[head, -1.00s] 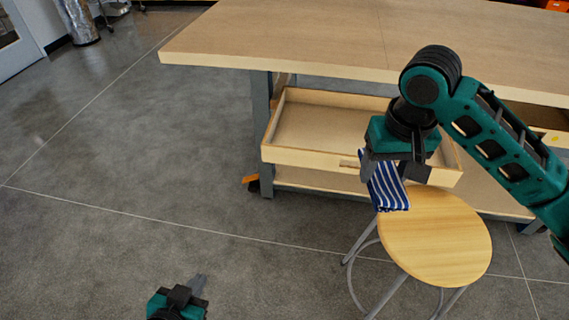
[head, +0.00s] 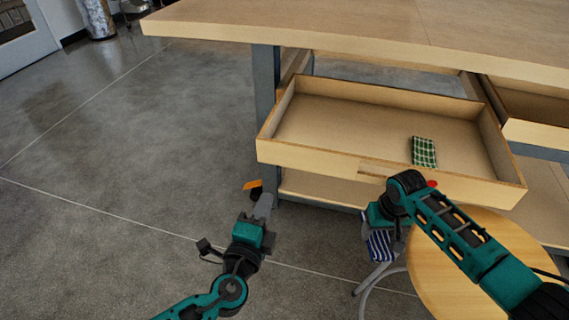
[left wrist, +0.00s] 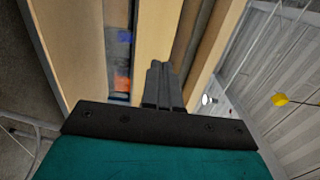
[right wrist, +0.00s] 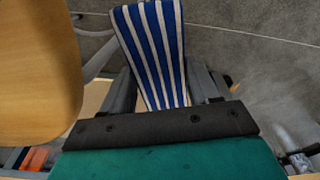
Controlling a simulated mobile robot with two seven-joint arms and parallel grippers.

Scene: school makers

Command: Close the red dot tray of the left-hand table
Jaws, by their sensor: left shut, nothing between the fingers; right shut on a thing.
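The red dot tray (head: 300,155) is a wooden drawer pulled out from under the table (head: 300,25). Its red dot (head: 432,184) shows on the front, just beside my right arm. A green checked cloth (head: 424,152) lies inside it at the right. My left gripper (head: 264,207) is shut and empty, in front of and below the tray's left front corner; its closed fingers also show in the left wrist view (left wrist: 163,85). My right gripper (head: 378,228) is below the tray front, shut on a blue and white striped cloth (right wrist: 152,50), which hangs down in the head view.
A round wooden stool (head: 470,265) stands in front of the tray at the right, close to my right arm. A second open drawer (head: 535,115) is at the far right. The floor (head: 120,150) to the left is clear.

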